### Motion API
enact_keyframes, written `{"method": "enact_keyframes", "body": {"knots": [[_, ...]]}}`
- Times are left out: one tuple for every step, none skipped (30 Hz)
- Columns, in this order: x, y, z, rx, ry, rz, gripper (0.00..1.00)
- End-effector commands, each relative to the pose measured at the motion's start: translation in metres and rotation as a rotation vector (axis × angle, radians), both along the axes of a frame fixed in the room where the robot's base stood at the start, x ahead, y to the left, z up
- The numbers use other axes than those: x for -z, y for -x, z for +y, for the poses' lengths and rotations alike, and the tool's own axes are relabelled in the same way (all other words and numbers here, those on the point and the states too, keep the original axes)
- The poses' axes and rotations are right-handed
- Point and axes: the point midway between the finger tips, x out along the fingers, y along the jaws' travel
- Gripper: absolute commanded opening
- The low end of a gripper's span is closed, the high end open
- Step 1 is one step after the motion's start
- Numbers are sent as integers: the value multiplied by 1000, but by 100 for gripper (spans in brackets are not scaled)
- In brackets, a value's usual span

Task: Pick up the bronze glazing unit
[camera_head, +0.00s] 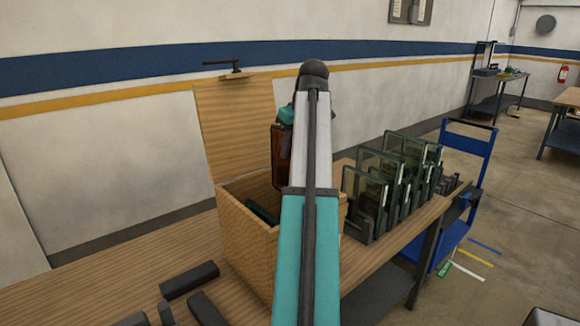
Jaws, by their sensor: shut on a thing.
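The bronze glazing unit (281,158) is a dark brown upright pane, partly hidden behind my arm. It hangs above the open wooden box (245,250), near its right side. My gripper (283,128) is at the pane's top edge and shut on it; my arm hides much of the fingers. Whether the pane's lower end is clear of the box is hard to tell.
The box's lid (236,130) stands open at the back. A rack of greenish glass units (400,180) stands right of the box on the wooden bench (90,290). Dark blocks (188,280) lie at the front left. A blue cart (468,150) stands beyond the rack.

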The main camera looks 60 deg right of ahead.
Motion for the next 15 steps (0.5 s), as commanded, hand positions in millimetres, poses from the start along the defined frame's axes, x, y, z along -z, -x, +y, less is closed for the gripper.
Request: {"method": "enact_keyframes", "body": {"knots": [[-11, -2, -2, 0, 5, -4, 0], [-16, -2, -2, 0, 5, -4, 0], [-21, -1, -2, 0, 3, -3, 0], [-25, -1, -2, -1, 4, -3, 0], [-29, -1, -2, -1, 4, -3, 0], [-34, -1, -2, -1, 4, -3, 0], [-37, -1, -2, -1, 4, -3, 0], [-40, -1, -2, -1, 4, -3, 0], [-43, -1, -2, -1, 4, -3, 0], [-45, -1, -1, -1, 3, -2, 0], [-48, -1, -1, -1, 3, -2, 0], [-50, -1, -1, -1, 3, -2, 0], [-52, -1, -1, -1, 3, -2, 0], [-53, -1, -1, -1, 3, -2, 0], [-55, -1, -1, -1, 3, -3, 0]]}}
